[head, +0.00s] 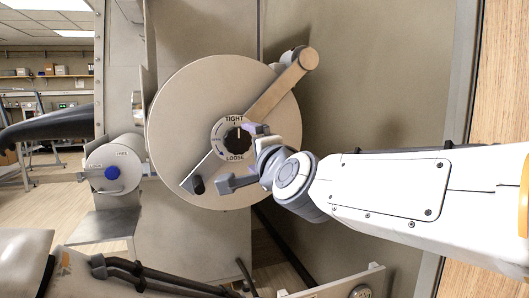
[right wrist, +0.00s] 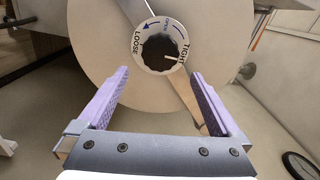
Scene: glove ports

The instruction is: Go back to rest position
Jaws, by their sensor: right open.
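My right gripper (head: 240,158) is open in front of the round port cover (head: 185,110), with nothing between its fingers. In the right wrist view its two purple-padded fingers (right wrist: 160,75) stand apart below the dark knob (right wrist: 160,48). The knob also shows in the head view (head: 236,137), partly behind the gripper, inside a white ring marked TIGHT and LOOSE. The fingers look clear of the knob; the exact gap is hard to tell. My left gripper is in neither view.
A white cylinder with a blue button (head: 112,173) stands left of the cover, above a metal shelf (head: 103,226). Open floor and benches lie far left.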

